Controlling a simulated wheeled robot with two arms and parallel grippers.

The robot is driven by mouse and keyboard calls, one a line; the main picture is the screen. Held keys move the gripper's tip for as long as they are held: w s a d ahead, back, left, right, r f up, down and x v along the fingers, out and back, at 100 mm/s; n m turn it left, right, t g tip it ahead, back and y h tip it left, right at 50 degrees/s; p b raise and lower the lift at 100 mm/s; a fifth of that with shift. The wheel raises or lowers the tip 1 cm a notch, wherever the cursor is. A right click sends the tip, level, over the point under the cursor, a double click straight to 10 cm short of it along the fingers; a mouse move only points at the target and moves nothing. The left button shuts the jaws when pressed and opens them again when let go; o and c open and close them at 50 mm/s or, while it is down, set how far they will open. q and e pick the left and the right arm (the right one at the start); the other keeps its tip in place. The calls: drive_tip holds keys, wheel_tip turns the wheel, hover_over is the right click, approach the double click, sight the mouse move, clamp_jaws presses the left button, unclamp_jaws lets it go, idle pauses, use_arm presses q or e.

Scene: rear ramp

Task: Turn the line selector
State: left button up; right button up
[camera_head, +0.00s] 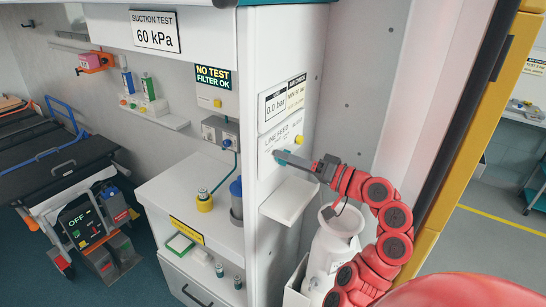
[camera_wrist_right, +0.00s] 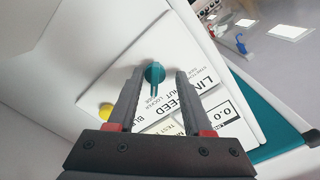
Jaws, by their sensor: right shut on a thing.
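The line selector is a teal knob (camera_wrist_right: 154,73) on the white LINE FEED panel (camera_head: 280,142). In the head view the panel is on the narrow face of the white cabinet, and the knob is mostly hidden by the gripper. My right gripper (camera_head: 281,156) reaches the panel from the right. In the right wrist view its two grey fingers (camera_wrist_right: 156,80) stand on either side of the knob, shut on it. A pointer on the knob points down in that view, toward the panel lettering. My left gripper is not in view.
A 0.0 bar display (camera_head: 275,104) is above the selector, and a yellow button (camera_head: 299,139) sits to its right. A small white shelf (camera_head: 289,200) juts out below the panel. A white cylinder (camera_head: 333,240) stands under my right arm. A yellow door frame (camera_head: 470,130) is at the right.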

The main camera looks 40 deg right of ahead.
idle(0.4)
drive_tip(key=b+v, duration=0.4)
drive_tip(key=v, duration=1.3)
drive_tip(key=shift+s, duration=0.2)
drive_tip(key=shift+a+r, duration=0.1)
